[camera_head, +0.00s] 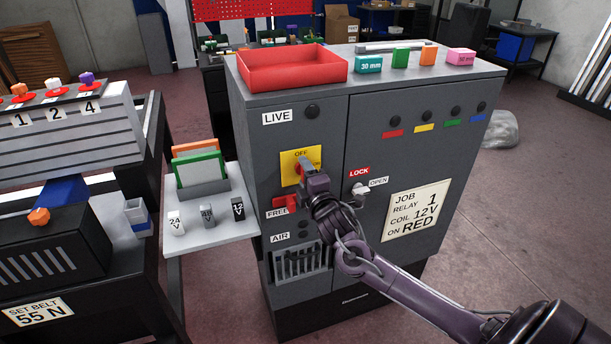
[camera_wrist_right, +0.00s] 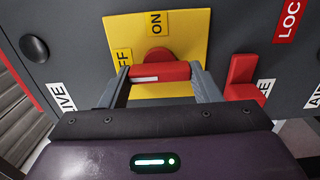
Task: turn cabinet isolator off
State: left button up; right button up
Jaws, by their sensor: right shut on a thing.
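The grey cabinet (camera_head: 300,205) carries a yellow isolator plate (camera_head: 288,160) marked OFF at its top. The plate also shows in the right wrist view (camera_wrist_right: 190,38), with ON at the top and OFF at the left. My right gripper (camera_head: 304,171) is at the plate, its fingers either side of the red isolator handle (camera_wrist_right: 160,72) and shut on it. The handle lies across the wrist view, and the white mark on its left half points to the OFF side. In the head view my gripper partly hides the handle and plate. My left gripper is out of view.
A red lever (camera_head: 283,203) labelled FREE sits just below the plate, close to my gripper. A LOCK/OPEN latch (camera_head: 361,189) is to the right. A red tray (camera_head: 292,68) and several small blocks stand on top. A side shelf (camera_head: 228,221) juts out at the left.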

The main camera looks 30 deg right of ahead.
jog(key=o, duration=1)
jog(key=shift+s, duration=0.1)
jog(key=b+v, duration=0.2)
jog(key=v, duration=0.5)
jog(key=shift+s, duration=0.3)
jog(key=shift+a, duration=0.1)
